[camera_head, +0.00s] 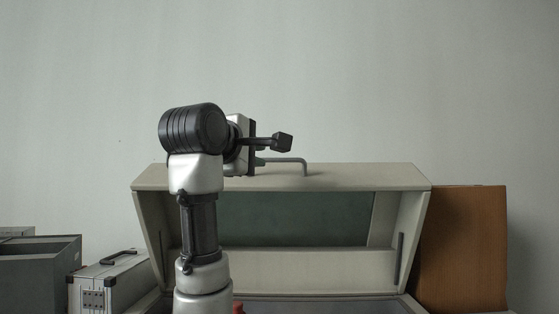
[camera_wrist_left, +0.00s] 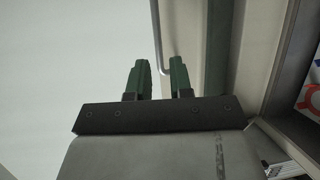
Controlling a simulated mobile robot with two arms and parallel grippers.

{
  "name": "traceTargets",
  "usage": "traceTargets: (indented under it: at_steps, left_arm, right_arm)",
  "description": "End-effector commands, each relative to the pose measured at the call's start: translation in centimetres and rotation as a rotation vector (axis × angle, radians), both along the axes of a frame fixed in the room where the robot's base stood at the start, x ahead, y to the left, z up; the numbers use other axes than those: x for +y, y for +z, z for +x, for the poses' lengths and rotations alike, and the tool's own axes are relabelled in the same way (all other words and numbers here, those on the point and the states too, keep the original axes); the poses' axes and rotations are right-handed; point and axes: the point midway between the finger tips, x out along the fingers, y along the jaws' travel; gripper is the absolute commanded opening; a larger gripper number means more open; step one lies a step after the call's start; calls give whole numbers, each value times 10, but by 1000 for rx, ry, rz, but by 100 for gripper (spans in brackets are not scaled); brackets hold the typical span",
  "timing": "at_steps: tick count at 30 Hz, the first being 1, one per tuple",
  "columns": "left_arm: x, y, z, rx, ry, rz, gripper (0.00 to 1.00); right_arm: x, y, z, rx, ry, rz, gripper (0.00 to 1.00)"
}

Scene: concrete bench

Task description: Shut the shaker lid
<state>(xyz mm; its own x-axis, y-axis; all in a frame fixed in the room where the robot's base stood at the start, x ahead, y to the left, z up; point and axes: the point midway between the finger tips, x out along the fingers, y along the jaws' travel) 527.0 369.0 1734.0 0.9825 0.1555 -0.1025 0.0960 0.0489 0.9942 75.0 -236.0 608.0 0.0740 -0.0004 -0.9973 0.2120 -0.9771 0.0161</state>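The shaker lid (camera_head: 340,178) is raised, a beige hood with a green-tinted window (camera_head: 300,218), standing open over the shaker body (camera_head: 385,304). A grey bar handle (camera_head: 305,165) is on its upper face. My left gripper (camera_head: 278,151) is at the handle, above the lid. In the left wrist view my left gripper (camera_wrist_left: 158,68) has its two green fingers apart, with the bent end of the handle (camera_wrist_left: 156,35) between them, nearer the right finger. Contact is not clear. My left arm hides part of the lid's left side. My right gripper is not in view.
A brown wooden box (camera_head: 460,245) stands close to the shaker's right. A silver case (camera_head: 110,282) and a dark grey bin (camera_head: 40,270) stand to the left. The space above the lid is clear up to the plain wall.

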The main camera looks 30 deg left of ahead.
Motion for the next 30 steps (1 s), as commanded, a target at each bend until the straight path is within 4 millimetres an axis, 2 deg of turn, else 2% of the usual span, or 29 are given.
traceTargets:
  at_steps: [1, 9, 15, 19, 27, 30]
  left_arm:
    - [1, 3, 9, 5, 1, 0, 21]
    - [9, -2, 60, 6, 0, 1, 21]
    - [13, -6, 85, 2, 0, 2, 21]
    - [14, -8, 91, 0, 0, 2, 21]
    - [14, -10, 92, 0, -1, 1, 21]
    - [14, -9, 92, 0, -1, 1, 6]
  right_arm:
    - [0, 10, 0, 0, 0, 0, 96]
    - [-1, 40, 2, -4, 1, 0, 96]
    - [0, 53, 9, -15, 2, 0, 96]
    - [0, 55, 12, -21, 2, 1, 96]
    - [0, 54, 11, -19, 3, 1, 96]
    - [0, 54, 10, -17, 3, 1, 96]
